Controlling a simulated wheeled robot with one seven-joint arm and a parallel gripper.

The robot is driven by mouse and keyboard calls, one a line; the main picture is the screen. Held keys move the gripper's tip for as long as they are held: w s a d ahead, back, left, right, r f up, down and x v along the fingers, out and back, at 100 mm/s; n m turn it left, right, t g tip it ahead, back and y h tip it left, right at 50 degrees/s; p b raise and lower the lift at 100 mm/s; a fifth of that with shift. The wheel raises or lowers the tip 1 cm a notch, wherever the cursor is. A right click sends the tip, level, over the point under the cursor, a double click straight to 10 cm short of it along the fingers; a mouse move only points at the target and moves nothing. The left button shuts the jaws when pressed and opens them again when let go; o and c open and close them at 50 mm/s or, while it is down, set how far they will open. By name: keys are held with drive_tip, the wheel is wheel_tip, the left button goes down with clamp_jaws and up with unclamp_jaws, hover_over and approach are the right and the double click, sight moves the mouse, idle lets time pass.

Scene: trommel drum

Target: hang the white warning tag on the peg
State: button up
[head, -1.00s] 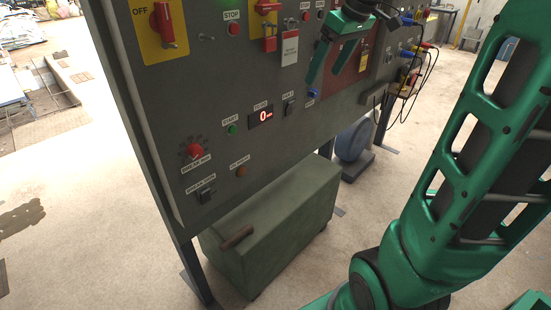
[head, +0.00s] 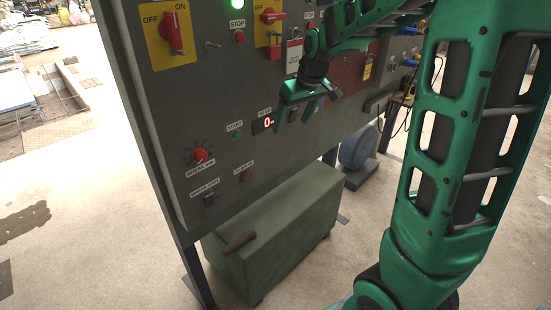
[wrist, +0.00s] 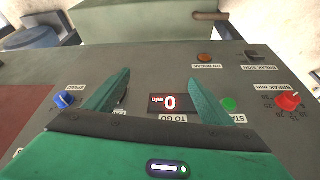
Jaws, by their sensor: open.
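The white warning tag (head: 293,58) hangs on the grey panel, just right of the red block under the right yellow switch. My arm hides part of it at the right. A small metal peg-like stub (head: 212,44) sticks out of the panel between the two yellow switch plates; I cannot tell whether it is the peg or a toggle. My gripper (head: 302,108) is open and empty, below the tag and in front of the panel near the red digit display. In the wrist view my gripper's fingers (wrist: 158,88) stand apart either side of the display; tag and stub are not seen there.
The panel carries a red rotary switch (head: 173,32), a red knob (head: 200,155), a green start button (head: 237,134) and the display (head: 262,125). A yellow tag (head: 367,68) and cables are at the right. A green box (head: 275,235) stands below.

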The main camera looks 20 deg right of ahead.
drive_tip(key=shift+w+a+f+m, duration=0.4)
drive_tip(key=shift+a+f, duration=0.8)
drive_tip(key=shift+f, duration=2.2)
drive_tip(key=shift+w+a+f+m, duration=0.2)
drive_tip(key=shift+w+a+f, duration=0.65)
drive_tip(key=shift+f, duration=2.55)
drive_tip(key=s+d+r+m+g+h, duration=0.15)
drive_tip(key=s+d+r, duration=0.25)
drive_tip(key=s, duration=0.6)
drive_tip(key=s+d+r+m+g, duration=0.1)
drive_tip(key=s+d+r+m, duration=0.2)
drive_tip(key=s, duration=0.7)
drive_tip(key=s+r+m+g, duration=0.2)
drive_tip(key=s+r, duration=0.1)
drive_tip(key=s, duration=1.5)
drive_tip(key=shift+d+y, duration=0.3)
drive_tip(key=shift+y, duration=0.15)
drive_tip(key=shift+m, duration=0.25)
drive_tip(key=shift+w+f, duration=0.3)
drive_tip(key=shift+w, duration=0.25)
